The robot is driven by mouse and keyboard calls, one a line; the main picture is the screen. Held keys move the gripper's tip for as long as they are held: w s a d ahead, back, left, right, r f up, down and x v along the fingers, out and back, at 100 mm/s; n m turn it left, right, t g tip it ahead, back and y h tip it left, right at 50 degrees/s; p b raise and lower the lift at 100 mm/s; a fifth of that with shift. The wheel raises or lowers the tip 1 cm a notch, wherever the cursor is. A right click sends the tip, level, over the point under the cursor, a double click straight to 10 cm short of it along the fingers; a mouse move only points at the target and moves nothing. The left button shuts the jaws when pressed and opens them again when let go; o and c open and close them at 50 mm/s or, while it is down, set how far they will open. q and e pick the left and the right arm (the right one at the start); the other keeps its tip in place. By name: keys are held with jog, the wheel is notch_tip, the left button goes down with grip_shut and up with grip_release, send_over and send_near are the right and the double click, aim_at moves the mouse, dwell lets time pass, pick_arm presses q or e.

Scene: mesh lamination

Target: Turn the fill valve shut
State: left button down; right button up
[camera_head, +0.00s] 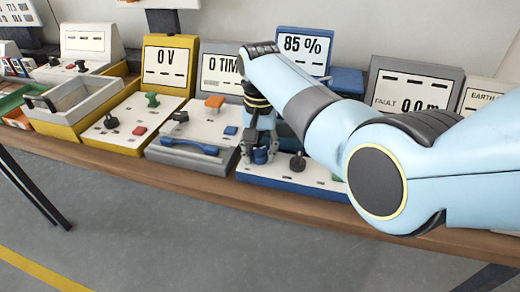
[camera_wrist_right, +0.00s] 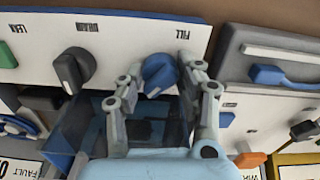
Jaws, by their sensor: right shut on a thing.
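The fill valve (camera_wrist_right: 158,72) is a blue knob under the label FILL on a white panel (camera_wrist_right: 125,38) in the right wrist view. My right gripper (camera_wrist_right: 158,66) has one finger on each side of the knob and is shut on it. In the head view my right gripper (camera_head: 260,150) reaches down to the left part of the blue-based station (camera_head: 275,178) and mostly hides the knob. The station's display (camera_head: 303,46) reads 85 %. My left gripper is in neither view.
A dark drain knob (camera_head: 297,162) stands just right of my gripper. Left of it is a grey station with a blue handle (camera_head: 190,146) and an orange knob (camera_head: 214,102). A yellow station (camera_head: 105,135) stands further left. The bench front edge (camera_head: 130,170) is clear.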

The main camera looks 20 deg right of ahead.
aim_at(260, 149)
jog(key=shift+r+n+p, duration=0.15)
jog(key=shift+n+p, duration=1.15)
jog(key=shift+n, duration=0.1)
jog(key=shift+n+p, duration=0.65)
jog(key=shift+n, duration=0.45)
jog(key=shift+n+p, duration=0.5)
jog(key=shift+n, duration=0.6)
jog(key=o, duration=1.2)
jog(key=shift+c, duration=0.2)
notch_tip(260, 149, up, 12)
